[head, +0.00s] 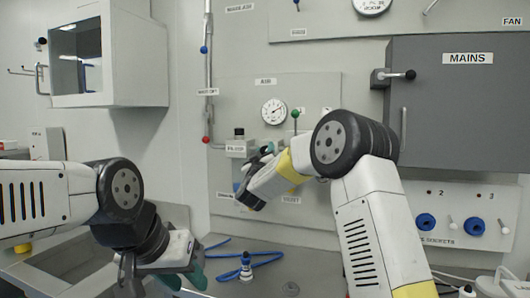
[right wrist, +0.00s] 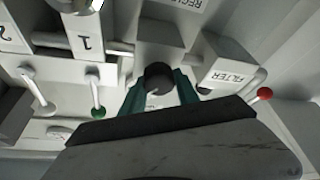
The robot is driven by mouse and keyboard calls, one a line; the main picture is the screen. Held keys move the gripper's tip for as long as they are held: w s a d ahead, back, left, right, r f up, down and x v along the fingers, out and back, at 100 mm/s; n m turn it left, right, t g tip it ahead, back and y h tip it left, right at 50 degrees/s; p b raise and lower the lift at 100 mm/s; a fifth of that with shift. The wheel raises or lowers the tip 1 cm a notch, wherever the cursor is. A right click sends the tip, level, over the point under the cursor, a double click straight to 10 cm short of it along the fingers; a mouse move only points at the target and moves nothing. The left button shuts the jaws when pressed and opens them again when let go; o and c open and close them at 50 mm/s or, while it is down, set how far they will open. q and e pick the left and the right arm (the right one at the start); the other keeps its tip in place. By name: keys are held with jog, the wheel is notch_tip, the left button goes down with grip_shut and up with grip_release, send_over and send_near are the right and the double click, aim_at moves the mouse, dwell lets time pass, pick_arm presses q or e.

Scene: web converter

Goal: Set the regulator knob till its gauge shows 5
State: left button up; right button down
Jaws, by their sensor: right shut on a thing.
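The gauge (head: 273,111) is a round white dial on the panel under the AIR label. Its needle is too small to read. My right gripper (right wrist: 160,88) is shut on the dark round regulator knob (right wrist: 158,76), with a green finger on each side. The REGULATOR label (right wrist: 177,5) shows at the top edge of the right wrist view. In the head view my right wrist hides most of the knob area below the gauge. My left gripper (head: 186,275) is low at the left over the bench, apart from the panel. Its opening cannot be made out.
The FILTER box (right wrist: 228,75) and a red-ball lever (right wrist: 264,94) stand close beside my right gripper. A green-ball lever (head: 295,114) is right of the gauge. A blue hose (head: 262,257) lies on the bench. The grey MAINS cabinet (head: 460,105) is at the right.

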jog(key=shift+n+y, duration=0.4)
jog(key=shift+n, duration=0.3)
jog(key=c, duration=0.9)
grip_release()
jog(key=shift+s, duration=0.1)
jog(key=v, duration=0.7)
jog(key=shift+s+f, duration=0.2)
jog(key=shift+s, duration=0.05)
